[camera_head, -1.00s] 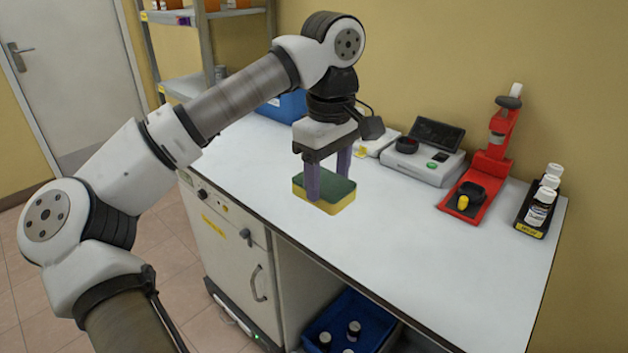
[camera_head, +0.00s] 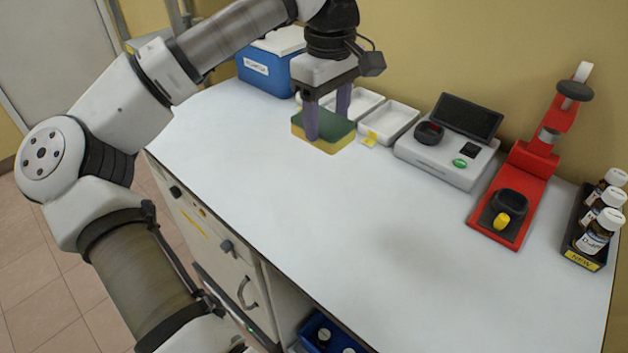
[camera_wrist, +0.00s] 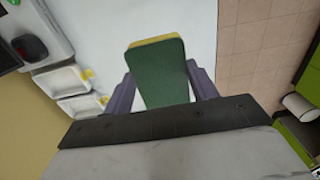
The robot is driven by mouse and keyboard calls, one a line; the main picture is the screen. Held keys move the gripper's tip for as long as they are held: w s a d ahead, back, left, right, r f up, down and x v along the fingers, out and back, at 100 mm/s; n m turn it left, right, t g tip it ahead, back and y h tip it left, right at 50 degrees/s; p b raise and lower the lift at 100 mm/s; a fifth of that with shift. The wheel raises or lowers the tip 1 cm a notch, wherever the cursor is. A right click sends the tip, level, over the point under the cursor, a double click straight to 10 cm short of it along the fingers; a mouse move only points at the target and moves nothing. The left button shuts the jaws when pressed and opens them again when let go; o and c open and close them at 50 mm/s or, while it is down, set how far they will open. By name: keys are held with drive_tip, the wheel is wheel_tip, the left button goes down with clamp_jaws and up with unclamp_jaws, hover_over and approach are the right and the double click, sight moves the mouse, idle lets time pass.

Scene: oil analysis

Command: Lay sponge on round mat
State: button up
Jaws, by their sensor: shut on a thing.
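The sponge (camera_head: 328,147) is a block with a green top and a yellow underside. My gripper (camera_head: 327,124) is shut on it, with one purple-grey finger on each side and pointing down. In the wrist view the sponge (camera_wrist: 160,75) lies between the two fingers, over the white bench top. In the head view it is close to the bench surface; I cannot tell whether it touches. I do not see a round mat in either view.
On the white bench (camera_head: 350,220), trays (camera_head: 388,122), a grey instrument (camera_head: 440,160), a red stand (camera_head: 515,195) and a bottle rack (camera_head: 582,250) line the wall. A blue box (camera_head: 268,75) stands at the back left. The bench's front middle is clear.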

wheel_tip(320, 180, down, 19)
drive_tip(key=p, duration=0.3)
drive_tip(key=shift+s+r+p, duration=0.15)
drive_tip(key=shift+p, duration=0.2)
drive_tip(key=shift+f, duration=0.45)
drive_tip(key=shift+f+b, duration=0.2)
drive_tip(key=shift+b, duration=0.1)
drive_tip(key=o, duration=0.9)
drive_tip(key=shift+r, duration=0.1)
drive_tip(key=shift+r+p, duration=0.25)
drive_tip(key=shift+p, duration=0.15)
wheel_tip(320, 180, up, 12)
drive_tip(key=b, duration=0.2)
drive_tip(key=shift+f+b, duration=0.1)
drive_tip(key=shift+b, duration=0.2)
